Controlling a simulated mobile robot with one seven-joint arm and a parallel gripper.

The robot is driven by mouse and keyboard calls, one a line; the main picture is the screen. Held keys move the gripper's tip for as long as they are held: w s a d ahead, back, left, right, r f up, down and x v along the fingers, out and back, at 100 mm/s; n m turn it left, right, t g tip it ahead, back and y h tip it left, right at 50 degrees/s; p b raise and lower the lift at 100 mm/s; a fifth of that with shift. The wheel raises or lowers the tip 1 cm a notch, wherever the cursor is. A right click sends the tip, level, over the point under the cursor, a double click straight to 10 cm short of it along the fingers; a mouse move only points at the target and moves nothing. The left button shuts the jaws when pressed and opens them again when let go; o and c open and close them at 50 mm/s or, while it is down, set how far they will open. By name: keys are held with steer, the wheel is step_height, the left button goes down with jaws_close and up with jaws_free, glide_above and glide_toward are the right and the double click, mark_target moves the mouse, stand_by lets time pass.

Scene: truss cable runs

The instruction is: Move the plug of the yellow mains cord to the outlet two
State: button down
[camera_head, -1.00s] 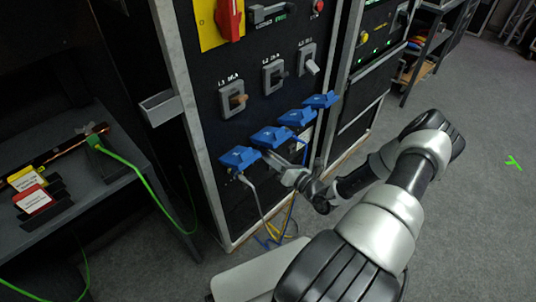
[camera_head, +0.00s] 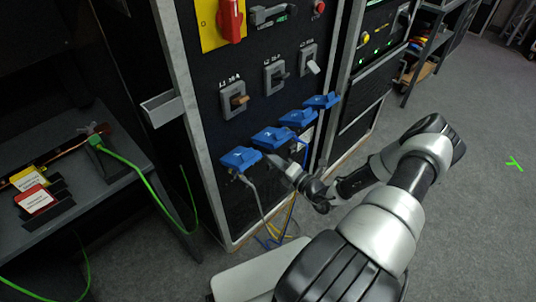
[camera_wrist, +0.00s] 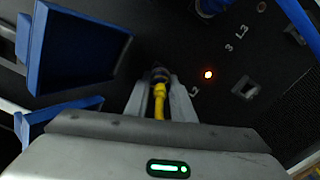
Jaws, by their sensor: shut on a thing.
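My gripper (camera_wrist: 160,100) is shut on the plug of the yellow mains cord (camera_wrist: 159,90), between its two grey fingers in the wrist view. The plug's dark front end points at the black panel. I cannot tell whether it is seated in a socket. In the head view my gripper (camera_head: 281,163) is below the second blue lid from the left (camera_head: 272,137), close to the panel. The lid and gripper hide the outlet there. The yellow cord (camera_head: 290,215) hangs below my gripper.
Blue outlet lids stand out in a slanting row, including the leftmost (camera_head: 240,158) and rightmost (camera_head: 321,100). A grey cord (camera_head: 254,192) hangs from the leftmost outlet. A lit orange lamp (camera_wrist: 208,74) is right of the plug. A shelf (camera_head: 90,190) stands left.

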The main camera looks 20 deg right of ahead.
steer(key=c, duration=1.5)
jaws_free()
steer(key=shift+w+a+r, duration=0.1)
steer(key=shift+r, duration=0.05)
steer(key=shift+o, duration=0.3)
steer(key=shift+f, duration=0.25)
steer(key=shift+s+r, duration=0.1)
steer(key=shift+s, duration=0.1)
steer(key=v, duration=0.5)
steer(key=shift+w+p, duration=0.1)
steer(key=shift+p, duration=0.3)
